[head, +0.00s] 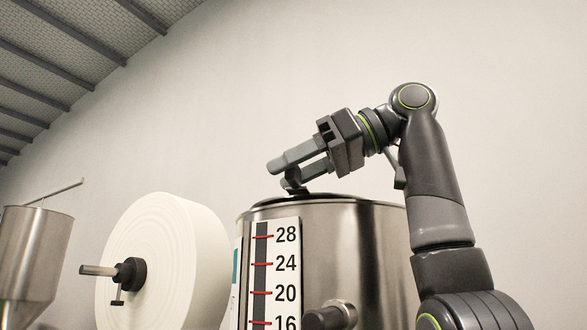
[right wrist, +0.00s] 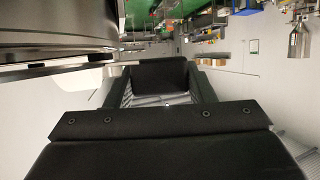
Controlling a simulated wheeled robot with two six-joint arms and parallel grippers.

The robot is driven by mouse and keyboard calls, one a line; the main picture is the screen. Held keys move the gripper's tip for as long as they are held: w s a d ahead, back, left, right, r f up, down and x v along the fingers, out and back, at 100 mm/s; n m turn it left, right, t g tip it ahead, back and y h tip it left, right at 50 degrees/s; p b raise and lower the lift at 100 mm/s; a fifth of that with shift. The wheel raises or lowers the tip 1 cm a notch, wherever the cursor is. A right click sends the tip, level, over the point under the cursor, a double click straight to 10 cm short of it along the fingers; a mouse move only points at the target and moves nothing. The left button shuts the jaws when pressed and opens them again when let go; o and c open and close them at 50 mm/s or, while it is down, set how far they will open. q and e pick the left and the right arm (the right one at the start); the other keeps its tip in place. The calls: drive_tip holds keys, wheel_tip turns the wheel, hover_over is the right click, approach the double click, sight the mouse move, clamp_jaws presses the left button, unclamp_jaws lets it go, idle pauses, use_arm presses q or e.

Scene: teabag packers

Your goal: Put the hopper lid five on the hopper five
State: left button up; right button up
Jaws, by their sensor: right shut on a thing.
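The hopper five (head: 365,250) is a large brushed-steel drum in the middle of the head view, with a numbered level scale on its front. The hopper lid five (head: 278,201) shows as a thin dark edge at the drum's top, seen almost edge-on from below. My right gripper (head: 292,175) is above the drum's top, shut on the lid's dark handle. I cannot tell whether the lid sits flush on the rim. In the right wrist view, the fingers (right wrist: 160,90) are close around a dark block, and curved steel fills the upper left. My left gripper is not in view.
A large white paper roll (head: 180,260) on a spindle stands left of the drum. A steel funnel-shaped hopper (head: 35,255) is at the far left. A dark cylindrical fitting (head: 328,317) sticks out at the drum's front.

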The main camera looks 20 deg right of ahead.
drive_tip(key=shift+f, duration=0.15)
drive_tip(key=o, duration=1.3)
drive_tip(key=shift+s, duration=0.1)
drive_tip(key=shift+c, duration=0.2)
drive_tip(key=shift+d, duration=0.1)
drive_tip(key=b+v, duration=0.1)
drive_tip(key=v, duration=0.5)
drive_tip(key=shift+s, duration=0.15)
drive_tip(key=v, duration=0.5)
drive_tip(key=shift+s+d, duration=0.15)
drive_tip(key=shift+d, duration=0.15)
